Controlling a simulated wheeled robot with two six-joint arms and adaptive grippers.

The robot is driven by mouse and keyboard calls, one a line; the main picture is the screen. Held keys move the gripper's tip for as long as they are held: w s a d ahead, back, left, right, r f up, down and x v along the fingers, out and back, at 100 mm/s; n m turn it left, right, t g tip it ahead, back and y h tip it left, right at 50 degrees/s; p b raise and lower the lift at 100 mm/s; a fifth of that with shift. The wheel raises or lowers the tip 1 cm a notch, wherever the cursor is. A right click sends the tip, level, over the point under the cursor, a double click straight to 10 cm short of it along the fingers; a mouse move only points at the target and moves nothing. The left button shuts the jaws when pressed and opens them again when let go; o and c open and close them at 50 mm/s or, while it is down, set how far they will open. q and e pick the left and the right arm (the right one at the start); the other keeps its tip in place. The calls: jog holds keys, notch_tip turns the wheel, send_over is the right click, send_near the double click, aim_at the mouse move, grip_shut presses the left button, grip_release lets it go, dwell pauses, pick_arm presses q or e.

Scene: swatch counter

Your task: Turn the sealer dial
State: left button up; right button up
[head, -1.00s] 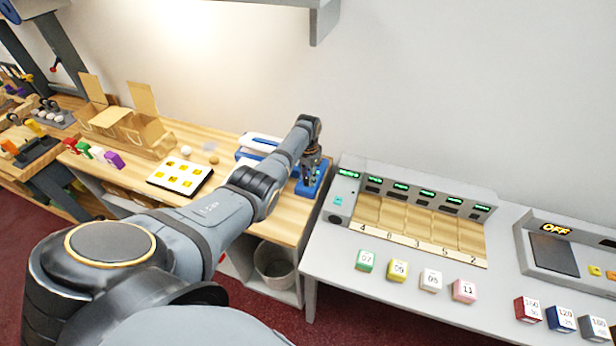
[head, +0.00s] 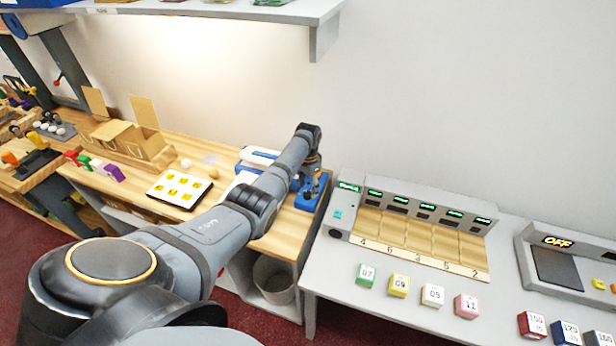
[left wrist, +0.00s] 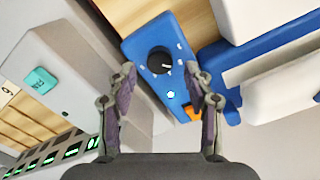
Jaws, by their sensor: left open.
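The sealer is a blue and white machine (head: 262,155) at the right end of the wooden counter in the head view, partly hidden by my left arm. Its blue control box (left wrist: 184,52) fills the upper middle of the left wrist view. The black sealer dial (left wrist: 160,60) sits on that box, with a white pointer mark and small white marks around it. My left gripper (left wrist: 161,84) is open, its two fingers spread on either side just below the dial in the picture. No finger visibly touches the dial. In the head view the fingertips are largely hidden behind the arm.
A grey slotted station (head: 420,218) with green displays stands right of the sealer, beside a gap between counters. Several coloured numbered blocks, including a green one (head: 366,274), line its front. A white tray with yellow pieces (head: 179,188) lies left. A shelf (head: 230,10) hangs above.

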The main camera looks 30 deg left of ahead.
aim_at(308, 193)
pick_arm(q)
notch_tip(308, 193, up, 10)
dwell(0.6)
